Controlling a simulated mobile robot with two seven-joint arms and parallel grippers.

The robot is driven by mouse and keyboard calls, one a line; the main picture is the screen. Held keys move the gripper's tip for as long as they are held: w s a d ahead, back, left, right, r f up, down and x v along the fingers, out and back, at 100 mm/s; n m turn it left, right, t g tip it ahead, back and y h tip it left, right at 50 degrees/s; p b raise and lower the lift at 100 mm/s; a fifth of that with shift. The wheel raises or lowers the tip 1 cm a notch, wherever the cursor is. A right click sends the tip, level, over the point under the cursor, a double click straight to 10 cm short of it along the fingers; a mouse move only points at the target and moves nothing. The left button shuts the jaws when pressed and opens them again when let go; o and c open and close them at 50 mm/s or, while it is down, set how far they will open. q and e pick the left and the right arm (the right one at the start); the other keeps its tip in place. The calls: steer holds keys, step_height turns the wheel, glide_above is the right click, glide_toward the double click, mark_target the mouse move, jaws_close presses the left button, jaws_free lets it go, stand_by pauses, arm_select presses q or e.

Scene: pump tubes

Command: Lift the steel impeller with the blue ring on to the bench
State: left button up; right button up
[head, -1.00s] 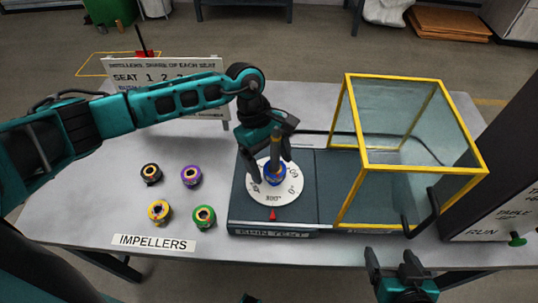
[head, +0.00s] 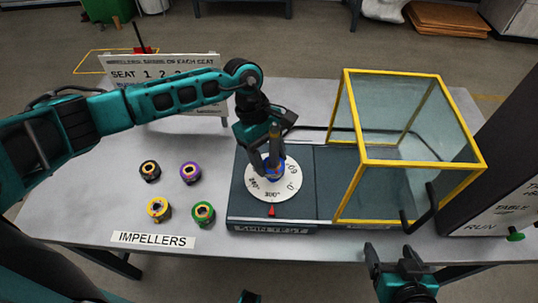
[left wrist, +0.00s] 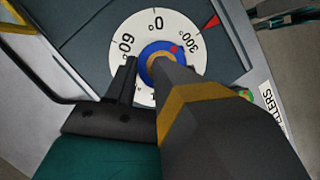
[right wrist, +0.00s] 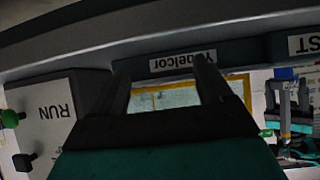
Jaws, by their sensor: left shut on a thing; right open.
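The steel impeller with the blue ring (head: 279,171) sits at the middle of the white dial (head: 272,194) on the spin-test base. In the left wrist view its blue ring (left wrist: 150,75) shows between the fingers, partly hidden by the near finger. My left gripper (head: 268,166) comes down from above and is shut on this impeller. I see no clear gap between impeller and dial. My right gripper (head: 396,262) is open and empty in front of the bench edge; its two fingers also show apart in the right wrist view (right wrist: 165,85).
Black, purple, yellow and green-ringed impellers (head: 190,173) stand on the bench (head: 100,200) left of the dial, behind the IMPELLERS label (head: 153,240). A yellow-framed clear guard (head: 410,162) stands right of the dial. A seat sign (head: 180,75) stands behind the left arm.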

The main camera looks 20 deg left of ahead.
mark_target(275, 123)
arm_select(q)
steer(key=c, duration=0.4)
arm_select(e)
steer(key=shift+a, duration=0.1)
arm_select(q)
steer(key=shift+r, duration=0.55)
arm_select(e)
steer(key=shift+r, duration=0.15)
stand_by(0.4)
arm_select(q)
steer(key=shift+r+p, duration=0.85)
steer(key=shift+r, duration=0.25)
steer(key=shift+r+p, duration=0.35)
steer(key=shift+r, duration=0.3)
steer(key=shift+r+p, duration=3.05)
steer(key=shift+r, duration=4)
arm_select(e)
step_height(275, 123, up, 6)
steer(key=d, duration=0.1)
steer(key=shift+s+r+h, duration=0.25)
steer(key=shift+s+h, duration=0.05)
steer(key=shift+s, duration=0.05)
steer(key=shift+d, duration=0.1)
